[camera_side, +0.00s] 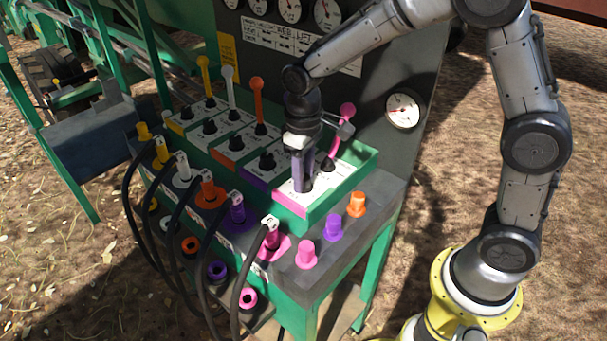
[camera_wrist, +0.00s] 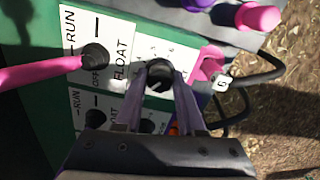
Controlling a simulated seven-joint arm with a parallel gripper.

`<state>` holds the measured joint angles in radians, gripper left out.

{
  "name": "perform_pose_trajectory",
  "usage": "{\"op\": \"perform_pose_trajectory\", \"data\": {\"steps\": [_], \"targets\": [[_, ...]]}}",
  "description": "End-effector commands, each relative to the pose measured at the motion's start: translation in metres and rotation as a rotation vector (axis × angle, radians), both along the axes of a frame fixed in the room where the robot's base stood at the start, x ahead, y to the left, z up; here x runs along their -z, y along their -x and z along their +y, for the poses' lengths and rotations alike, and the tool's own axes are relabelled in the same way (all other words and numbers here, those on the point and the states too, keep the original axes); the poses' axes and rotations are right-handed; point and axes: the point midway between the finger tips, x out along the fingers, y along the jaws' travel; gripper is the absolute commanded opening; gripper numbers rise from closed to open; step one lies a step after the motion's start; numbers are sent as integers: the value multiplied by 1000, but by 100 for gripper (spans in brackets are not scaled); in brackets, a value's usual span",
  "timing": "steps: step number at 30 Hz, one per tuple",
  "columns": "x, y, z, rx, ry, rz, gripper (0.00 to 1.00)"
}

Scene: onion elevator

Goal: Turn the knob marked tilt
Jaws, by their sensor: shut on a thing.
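A black round knob (camera_wrist: 159,72) sits on a white plate with small numbers around it, next to a "FLOAT" label. No "tilt" marking is legible. My gripper (camera_wrist: 160,82) has one finger on each side of the knob and is shut on it. In the side view my gripper (camera_side: 304,186) points down at the front of the pink-edged panel section (camera_side: 290,208). Its purple-grey fingers hide much of the knob there.
A pink lever (camera_side: 347,110) stands just behind my gripper; orange, white and yellow levers rise to the left. Pink (camera_side: 306,256), purple (camera_side: 333,228) and orange (camera_side: 356,205) caps stand on the ledge at right. Black hoses (camera_side: 250,282) loop along the front.

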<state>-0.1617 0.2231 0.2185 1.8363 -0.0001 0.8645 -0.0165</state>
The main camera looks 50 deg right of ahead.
Motion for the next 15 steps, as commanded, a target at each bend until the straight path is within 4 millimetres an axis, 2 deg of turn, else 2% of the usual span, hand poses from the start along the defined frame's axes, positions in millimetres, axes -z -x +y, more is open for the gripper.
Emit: {"op": "perform_pose_trajectory", "data": {"steps": [15], "targets": [[-2, 0, 0, -480, 0, -3, 0]]}}
